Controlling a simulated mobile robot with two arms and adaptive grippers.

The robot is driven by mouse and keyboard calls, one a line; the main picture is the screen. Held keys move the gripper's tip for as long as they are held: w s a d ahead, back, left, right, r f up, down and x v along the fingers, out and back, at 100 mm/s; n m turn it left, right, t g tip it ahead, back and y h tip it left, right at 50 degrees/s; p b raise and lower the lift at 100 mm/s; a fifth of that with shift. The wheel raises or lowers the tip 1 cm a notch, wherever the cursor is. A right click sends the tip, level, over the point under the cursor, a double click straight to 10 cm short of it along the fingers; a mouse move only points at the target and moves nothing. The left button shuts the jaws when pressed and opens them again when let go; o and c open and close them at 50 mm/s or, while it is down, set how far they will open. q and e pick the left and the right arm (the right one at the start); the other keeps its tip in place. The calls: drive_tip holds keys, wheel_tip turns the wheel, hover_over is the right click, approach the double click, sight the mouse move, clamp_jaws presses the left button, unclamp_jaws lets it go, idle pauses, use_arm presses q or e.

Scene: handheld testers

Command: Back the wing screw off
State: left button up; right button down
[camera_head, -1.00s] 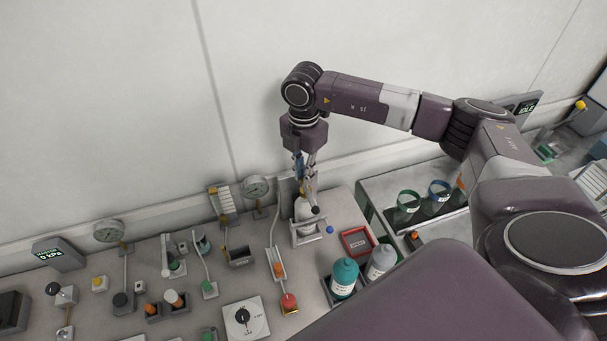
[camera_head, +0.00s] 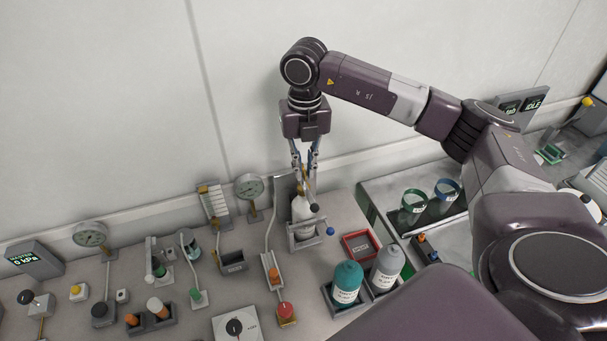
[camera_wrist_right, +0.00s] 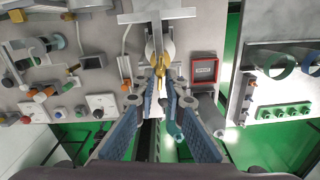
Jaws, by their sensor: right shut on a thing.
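The wing screw (camera_wrist_right: 158,68) is a small brass-coloured piece at the top of a white bottle-shaped body. In the head view the body (camera_head: 301,211) stands in a grey bracket by the wall. My right gripper (camera_head: 304,182) points straight down over it. In the right wrist view the blue-padded fingers of the gripper (camera_wrist_right: 160,80) come together at the brass piece and are shut on it. The fingertips hide part of the screw, so its thread cannot be seen. My left gripper is in neither view.
A red-framed box (camera_head: 359,244) and teal (camera_head: 347,281) and grey (camera_head: 387,265) bottles stand to the right. A gauge (camera_head: 249,186) stands left of the gripper.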

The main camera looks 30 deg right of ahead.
drive_tip(key=n+b, duration=0.1)
drive_tip(key=n, duration=0.1)
drive_tip(key=n+b, duration=0.1)
drive_tip(key=shift+d+f+n, duration=0.15)
drive_tip(key=shift+n, duration=0.25)
drive_tip(key=n+b, duration=0.2)
drive_tip(key=n, duration=0.1)
drive_tip(key=shift+d+n, duration=0.15)
drive_tip(key=shift+n, duration=0.15)
drive_tip(key=n+b, duration=0.1)
drive_tip(key=n, duration=0.2)
drive_tip(key=shift+d+n+b, duration=0.1)
drive_tip(key=shift+n+b, duration=0.3)
drive_tip(key=n+b, duration=0.1)
drive_tip(key=n, duration=0.2)
drive_tip(key=shift+w+d, duration=0.1)
drive_tip(key=n+b, duration=0.1)
drive_tip(key=n, duration=0.3)
drive_tip(key=shift+w+d, duration=0.1)
drive_tip(key=n, duration=0.4)
drive_tip(key=shift+w+n+b, duration=0.2)
drive_tip(key=shift+n+b, duration=0.1)
drive_tip(key=shift+b, duration=0.05)
drive_tip(key=n, duration=0.4)
drive_tip(key=shift+w+n, duration=0.15)
drive_tip(key=shift+n, duration=0.15)
drive_tip(key=shift+w+n+b, duration=0.1)
drive_tip(key=shift+n+b, duration=0.2)
drive_tip(key=shift+n, duration=1.8)
